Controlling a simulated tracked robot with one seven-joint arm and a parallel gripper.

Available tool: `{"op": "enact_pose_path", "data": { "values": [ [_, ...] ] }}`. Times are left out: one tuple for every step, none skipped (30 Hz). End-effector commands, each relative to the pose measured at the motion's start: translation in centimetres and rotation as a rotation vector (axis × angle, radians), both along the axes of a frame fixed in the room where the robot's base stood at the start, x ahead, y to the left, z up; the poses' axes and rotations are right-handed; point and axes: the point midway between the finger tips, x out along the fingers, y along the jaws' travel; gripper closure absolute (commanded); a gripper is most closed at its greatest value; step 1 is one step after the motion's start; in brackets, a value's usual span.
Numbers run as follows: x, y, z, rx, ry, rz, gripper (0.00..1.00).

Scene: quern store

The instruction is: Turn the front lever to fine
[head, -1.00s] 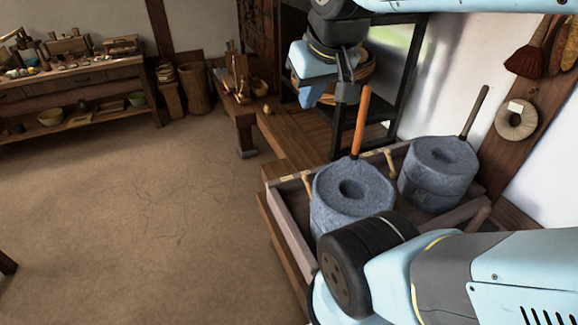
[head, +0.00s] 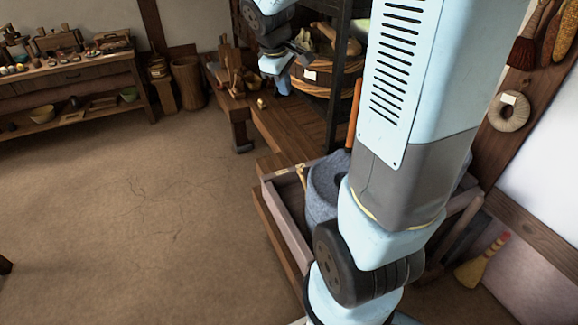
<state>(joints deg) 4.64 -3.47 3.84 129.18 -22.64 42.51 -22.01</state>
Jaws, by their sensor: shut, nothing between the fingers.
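My gripper (head: 284,84) is up at the top of the head view, small and partly turned away, shut and empty. It is in front of the wooden tub and apart from the querns. The near grey stone quern (head: 324,184) stands in the wooden trough (head: 285,222), largely hidden by my arm. Its upright orange-brown handle (head: 354,112) shows beside my arm. A small light wooden lever (head: 302,174) shows at the trough's far left corner, beside the near quern. I cannot read its setting. The far quern and any other lever are almost wholly hidden behind my arm.
A low wooden bench (head: 245,108) is at the back, and a laden workbench (head: 75,75) at the far left. A broom (head: 482,262) stands at the right. The floor at left is clear.

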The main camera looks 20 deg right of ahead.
Motion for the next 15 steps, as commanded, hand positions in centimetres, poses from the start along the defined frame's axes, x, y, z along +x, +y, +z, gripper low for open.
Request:
{"op": "enact_pose_path", "data": {
  "values": [
    [1.1, -0.3, -1.2, -0.015, 0.027, 0.029, 1.00],
    [1.7, -0.4, -1.8, -0.024, 0.038, 0.048, 1.00],
    [2.5, -0.6, -2.6, -0.036, 0.055, 0.075, 1.00],
    [3.0, -0.8, -3.3, -0.043, 0.068, 0.094, 1.00],
    [3.6, -0.9, -3.9, -0.052, 0.079, 0.114, 1.00],
    [4.4, -1.1, -4.7, -0.062, 0.096, 0.141, 1.00],
    [4.9, -1.2, -5.5, -0.069, 0.109, 0.161, 1.00],
    [5.4, -1.4, -6.2, -0.076, 0.123, 0.182, 1.00],
    [6.1, -1.5, -7.1, -0.085, 0.138, 0.209, 1.00],
    [6.7, -1.6, -7.8, -0.092, 0.150, 0.231, 1.00],
    [7.2, -1.8, -8.6, -0.098, 0.163, 0.251, 1.00],
    [7.8, -1.9, -9.7, -0.105, 0.180, 0.279, 1.00],
    [8.3, -2.1, -10.4, -0.111, 0.192, 0.299, 1.00],
    [8.7, -2.2, -11.2, -0.114, 0.204, 0.320, 1.00],
    [9.3, -2.3, -12.3, -0.121, 0.221, 0.350, 1.00]
  ]
}}
